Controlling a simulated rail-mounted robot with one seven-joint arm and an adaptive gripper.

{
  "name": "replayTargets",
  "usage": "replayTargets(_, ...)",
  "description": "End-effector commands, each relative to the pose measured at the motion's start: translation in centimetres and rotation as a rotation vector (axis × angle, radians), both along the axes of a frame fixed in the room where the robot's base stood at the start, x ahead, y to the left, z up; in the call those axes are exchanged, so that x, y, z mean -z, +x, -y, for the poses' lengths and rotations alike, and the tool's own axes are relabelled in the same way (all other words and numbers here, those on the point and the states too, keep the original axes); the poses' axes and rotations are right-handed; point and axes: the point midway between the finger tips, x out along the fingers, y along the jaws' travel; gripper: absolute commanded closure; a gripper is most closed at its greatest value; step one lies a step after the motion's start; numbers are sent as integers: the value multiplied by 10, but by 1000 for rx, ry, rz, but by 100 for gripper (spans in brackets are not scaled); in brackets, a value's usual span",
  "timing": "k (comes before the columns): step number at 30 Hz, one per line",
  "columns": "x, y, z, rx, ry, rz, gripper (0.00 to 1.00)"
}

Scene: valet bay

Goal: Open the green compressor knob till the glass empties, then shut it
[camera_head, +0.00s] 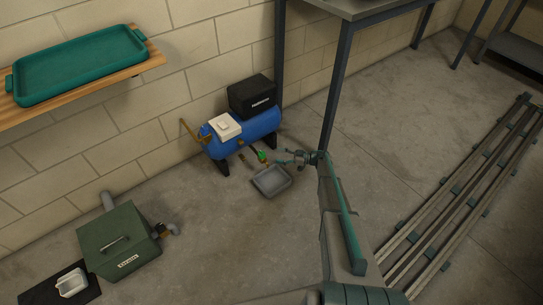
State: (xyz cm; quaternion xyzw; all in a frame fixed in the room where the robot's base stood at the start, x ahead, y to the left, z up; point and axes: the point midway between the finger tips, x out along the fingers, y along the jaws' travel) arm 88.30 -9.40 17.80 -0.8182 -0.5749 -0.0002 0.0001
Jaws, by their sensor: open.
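A blue compressor tank (262,124) with a black motor box (252,95) stands on the floor against the block wall. The green knob (262,156) sits low at the front of the tank, just above a grey drip pan (272,181). My gripper (281,157) is open, a short way right of the green knob, with its fingers pointing left at it. The fingers look apart from the knob, but the gap is too small to be sure. The glass is too small to make out, so its level cannot be told.
A green tray (80,62) lies on a wooden wall shelf (150,58). A green box (117,239) with a pipe stands at lower left, beside a white container (72,283) on a black mat. A metal table leg (337,85) stands close behind my arm. Floor rails (470,190) run at right.

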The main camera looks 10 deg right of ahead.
Motion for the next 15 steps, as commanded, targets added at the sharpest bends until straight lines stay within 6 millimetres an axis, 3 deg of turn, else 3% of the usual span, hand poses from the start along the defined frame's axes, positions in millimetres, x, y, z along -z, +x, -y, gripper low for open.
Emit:
replayTargets(6,0,-6,17,-1,0,0,35)
replayTargets(15,0,-7,19,-1,0,0,35)
